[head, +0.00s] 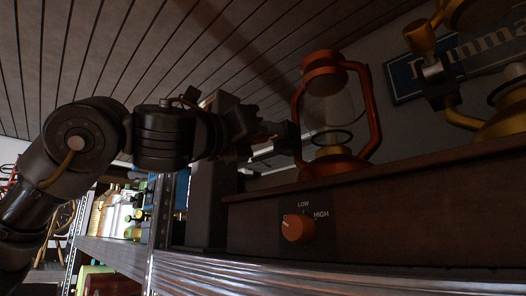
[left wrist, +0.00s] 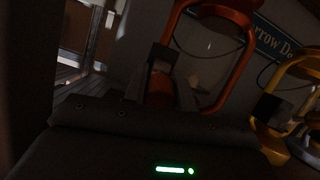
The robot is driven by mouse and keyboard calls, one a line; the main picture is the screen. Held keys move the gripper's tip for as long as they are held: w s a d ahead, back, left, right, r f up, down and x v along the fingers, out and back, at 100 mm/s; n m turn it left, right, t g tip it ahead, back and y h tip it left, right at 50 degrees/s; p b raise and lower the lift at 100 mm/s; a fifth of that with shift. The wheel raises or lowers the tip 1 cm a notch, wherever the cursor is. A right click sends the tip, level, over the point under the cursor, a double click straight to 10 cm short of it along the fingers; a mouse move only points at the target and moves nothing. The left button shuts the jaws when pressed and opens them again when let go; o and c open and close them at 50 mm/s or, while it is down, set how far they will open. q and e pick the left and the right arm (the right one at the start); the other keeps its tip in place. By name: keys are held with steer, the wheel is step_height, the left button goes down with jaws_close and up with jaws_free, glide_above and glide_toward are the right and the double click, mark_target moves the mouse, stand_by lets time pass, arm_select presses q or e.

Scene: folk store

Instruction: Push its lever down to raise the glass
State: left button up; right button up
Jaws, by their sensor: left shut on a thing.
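A copper-red lantern (head: 375,112) stands on a dark wooden shelf top, with a clear glass (head: 336,104) inside its frame. A dark wire ring and a brass-coloured burner (head: 332,152) show under the glass. My left gripper (head: 288,138) is at the lantern's left side, low down, and its fingers hide the lever there. In the left wrist view the fingers (left wrist: 166,82) are shut on a small reddish part, which I take for the lever. The lantern's frame (left wrist: 238,68) rises just behind them. My right gripper is not in view.
A yellow brass lantern (head: 500,122) stands close by on the right. A wooden box front with an orange LOW/HIGH knob (head: 297,228) is below the red lantern. A blue sign (head: 408,78) hangs behind. Shelves with bottles (head: 118,215) are at the lower left.

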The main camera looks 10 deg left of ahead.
arm_select(q)
steer(key=shift+w+f+t+h+b, duration=0.15)
steer(key=shift+f+t+h+b, duration=0.15)
steer(key=shift+f+t+b, duration=0.35)
steer(key=shift+r+t+b, duration=0.25)
steer(key=shift+r+b, duration=0.05)
steer(key=shift+b, duration=0.35)
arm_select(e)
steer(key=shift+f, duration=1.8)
arm_select(q)
steer(key=shift+h, duration=0.3)
steer(key=o, duration=1)
